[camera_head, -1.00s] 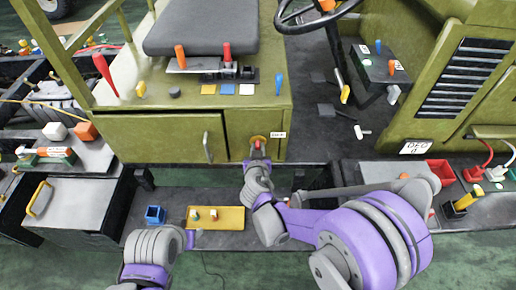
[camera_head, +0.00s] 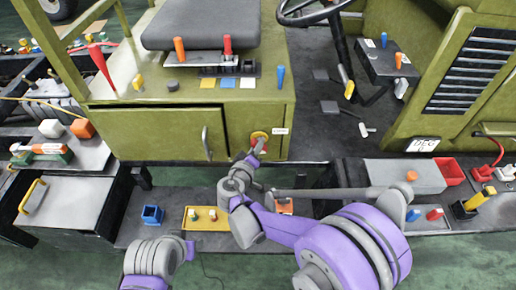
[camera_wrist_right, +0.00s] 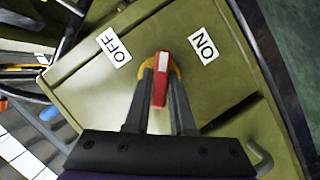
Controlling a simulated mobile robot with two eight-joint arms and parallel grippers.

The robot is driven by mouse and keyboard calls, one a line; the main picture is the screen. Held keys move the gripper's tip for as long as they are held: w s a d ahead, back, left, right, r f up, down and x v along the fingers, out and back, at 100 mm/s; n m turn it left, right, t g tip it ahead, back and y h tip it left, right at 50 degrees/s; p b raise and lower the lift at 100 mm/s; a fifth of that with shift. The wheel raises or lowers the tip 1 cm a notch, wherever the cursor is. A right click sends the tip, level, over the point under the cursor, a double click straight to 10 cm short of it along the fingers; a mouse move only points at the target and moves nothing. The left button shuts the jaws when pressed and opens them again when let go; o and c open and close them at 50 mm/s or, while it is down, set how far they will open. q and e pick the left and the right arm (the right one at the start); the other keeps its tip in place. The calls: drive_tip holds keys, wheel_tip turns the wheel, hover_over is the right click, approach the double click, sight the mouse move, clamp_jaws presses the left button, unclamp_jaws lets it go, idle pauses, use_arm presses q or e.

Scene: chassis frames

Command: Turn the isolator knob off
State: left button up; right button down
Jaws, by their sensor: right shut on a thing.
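The isolator knob (camera_wrist_right: 160,82) is a red handle with a white stripe on a yellow base. In the right wrist view it points up the picture, between a white OFF label (camera_wrist_right: 114,47) on the left and an ON label (camera_wrist_right: 203,46) on the right. In the head view, the knob's yellow and red edge (camera_head: 260,135) shows on the green panel. My right gripper (camera_wrist_right: 160,88) has its fingers on both sides of the red handle and is shut on it; it also shows in the head view (camera_head: 257,148). My left gripper (camera_head: 189,246) is low, away from the panel, its jaws unclear.
A door handle (camera_head: 207,143) sticks out left of the knob. Below the panel, a dark shelf carries a yellow tray (camera_head: 207,225) and a blue box (camera_head: 152,215). A grey box (camera_head: 405,176) and a red bin (camera_head: 449,172) stand to the right.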

drive_tip(key=n+b, duration=0.1)
drive_tip(key=n+t+h+b, duration=0.1)
drive_tip(key=n+b, duration=0.1)
drive_tip(key=shift+f+n+h, duration=0.3)
drive_tip(key=shift+n+t+h+b, duration=0.4)
drive_tip(key=shift+n+t+b, duration=0.2)
drive_tip(key=shift+n+b, duration=0.5)
drive_tip(key=shift+r+n, duration=0.1)
drive_tip(key=shift+n, duration=0.3)
drive_tip(key=c, duration=0.8)
unclamp_jaws()
drive_tip(key=shift+s+a, duration=0.1)
drive_tip(key=shift+s, duration=0.05)
